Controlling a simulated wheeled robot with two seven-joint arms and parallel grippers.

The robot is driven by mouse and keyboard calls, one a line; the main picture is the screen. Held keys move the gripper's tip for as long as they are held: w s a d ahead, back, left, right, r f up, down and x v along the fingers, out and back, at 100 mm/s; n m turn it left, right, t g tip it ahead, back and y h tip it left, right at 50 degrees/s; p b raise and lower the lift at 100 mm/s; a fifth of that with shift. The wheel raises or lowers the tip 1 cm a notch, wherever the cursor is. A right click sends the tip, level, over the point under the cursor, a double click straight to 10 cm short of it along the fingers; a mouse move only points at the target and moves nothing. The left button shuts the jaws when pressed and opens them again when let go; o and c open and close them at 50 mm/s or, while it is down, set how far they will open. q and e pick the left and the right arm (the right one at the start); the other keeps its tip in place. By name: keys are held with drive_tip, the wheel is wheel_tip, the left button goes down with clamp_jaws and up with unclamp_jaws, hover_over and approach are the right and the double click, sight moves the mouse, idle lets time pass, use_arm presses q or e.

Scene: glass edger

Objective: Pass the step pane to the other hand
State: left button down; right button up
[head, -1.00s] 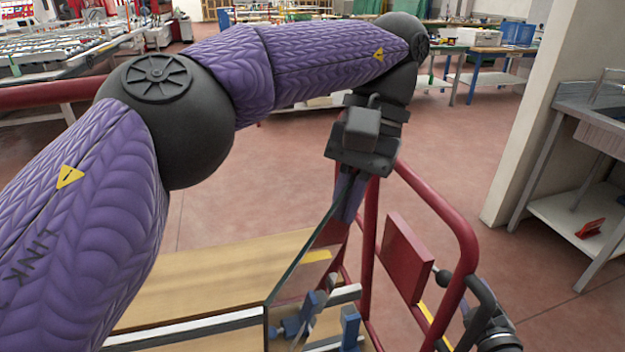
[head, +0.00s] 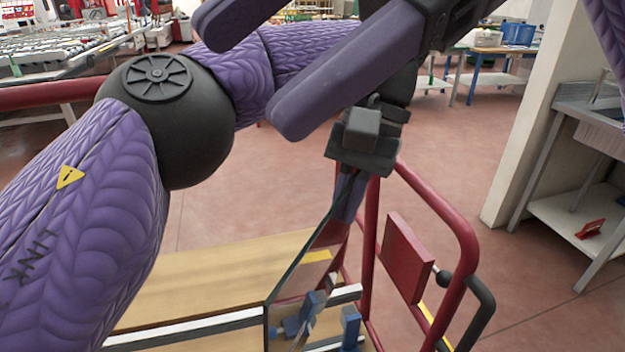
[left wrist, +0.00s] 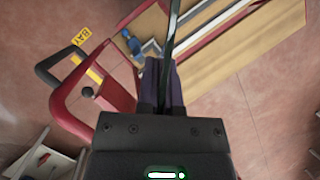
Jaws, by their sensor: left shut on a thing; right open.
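The step pane (head: 306,264) is a clear glass sheet with a dark green edge, seen steeply slanted in the head view. My left gripper (head: 347,196) is shut on its upper end, and the pane hangs down from it over the wooden table. In the left wrist view the pane's thin edge (left wrist: 173,30) runs up from between the purple fingers of my left gripper (left wrist: 165,66). My right gripper (head: 243,76) is open and empty, large and close to the head camera, apart from the pane. It hides part of my left arm.
The wooden table (head: 210,272) has a white strip and blue clamps (head: 350,328) near the pane's lower end. A red tube frame (head: 458,225) with a red panel (head: 405,258) stands at the right. A grey bench (head: 590,130) is farther right. Open floor lies behind.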

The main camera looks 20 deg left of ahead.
wheel_tip(320, 180, down, 7)
drive_tip(key=s+a+t+h, duration=0.1)
drive_tip(key=t+h, duration=0.3)
use_arm(q)
drive_tip(key=shift+w, duration=0.1)
use_arm(e)
drive_tip(key=t+h, duration=0.4)
drive_tip(key=t, duration=0.5)
approach(320, 258)
drive_tip(key=shift+m, duration=0.3)
drive_tip(key=x, duration=0.5)
drive_tip(key=w+x, duration=0.1)
drive_tip(key=x, duration=0.2)
drive_tip(key=shift+w+r, duration=0.1)
drive_tip(key=shift+r, duration=0.1)
clamp_jaws()
drive_tip(key=shift+a, duration=0.1)
